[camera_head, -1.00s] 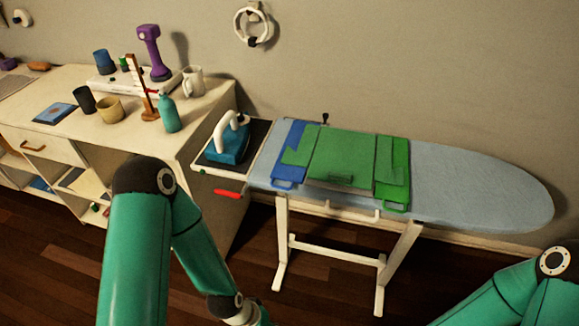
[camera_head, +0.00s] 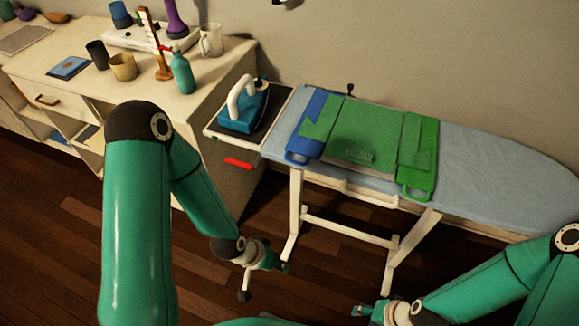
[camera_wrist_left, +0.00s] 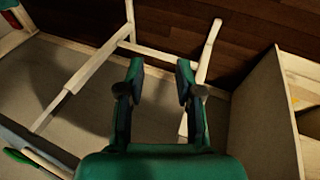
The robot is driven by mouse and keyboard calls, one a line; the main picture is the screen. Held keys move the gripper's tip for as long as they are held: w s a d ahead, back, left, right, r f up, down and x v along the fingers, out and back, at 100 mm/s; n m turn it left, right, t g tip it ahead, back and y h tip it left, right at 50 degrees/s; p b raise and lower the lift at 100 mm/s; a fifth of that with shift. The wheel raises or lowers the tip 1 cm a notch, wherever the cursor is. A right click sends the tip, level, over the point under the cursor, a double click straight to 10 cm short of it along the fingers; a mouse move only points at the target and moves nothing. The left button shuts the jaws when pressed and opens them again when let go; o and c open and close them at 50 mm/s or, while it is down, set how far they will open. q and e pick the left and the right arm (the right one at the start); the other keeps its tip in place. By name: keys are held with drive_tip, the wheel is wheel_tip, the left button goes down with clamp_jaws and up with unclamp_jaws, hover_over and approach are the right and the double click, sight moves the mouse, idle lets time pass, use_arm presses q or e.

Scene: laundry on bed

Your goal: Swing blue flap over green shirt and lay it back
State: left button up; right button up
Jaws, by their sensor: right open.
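The blue flap (camera_head: 309,112) lies flat at the left side of the folding board on the ironing board, its handle loop (camera_head: 297,158) at the near edge. The green shirt (camera_head: 365,130) lies spread on the board's middle, with its left part over the blue flap and its right part over a brighter green flap (camera_head: 418,178). My left gripper (camera_head: 265,272) is below and in front of the ironing board, apart from the flap. In the left wrist view its two fingers (camera_wrist_left: 161,72) are apart and empty. My right gripper (camera_head: 372,312) is open at the bottom edge, partly cut off.
A blue iron (camera_head: 243,108) stands on the dark rest left of the folding board. A cream desk (camera_head: 205,75) with cups, a teal bottle (camera_head: 183,75) and a purple object is at the left. The ironing board (camera_head: 490,165) is bare to the right; its white legs (camera_head: 345,230) stand below.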

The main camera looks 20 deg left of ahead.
use_arm(q)
drive_tip(key=w+a+r+m+t+b, duration=0.3)
drive_tip(key=w+a+m+t+b, duration=0.15)
drive_tip(key=w, duration=0.25)
drive_tip(key=m+t+h+b, duration=0.3)
drive_tip(key=m+t+b, duration=0.4)
drive_tip(key=m+b, duration=0.85)
approach(292, 162)
drive_tip(key=w+d, duration=0.1)
drive_tip(key=w, duration=0.1)
drive_tip(key=w+d+f+m, duration=0.1)
drive_tip(key=w, duration=0.2)
drive_tip(key=w+d+m+p, duration=0.1)
drive_tip(key=w+d, duration=0.1)
drive_tip(key=shift+w+f, duration=0.25)
drive_tip(key=shift+f, duration=0.1)
use_arm(e)
wheel_tip(292, 162, down, 20)
drive_tip(key=shift+f, duration=0.2)
use_arm(q)
drive_tip(key=shift+a, duration=0.1)
clamp_jaws()
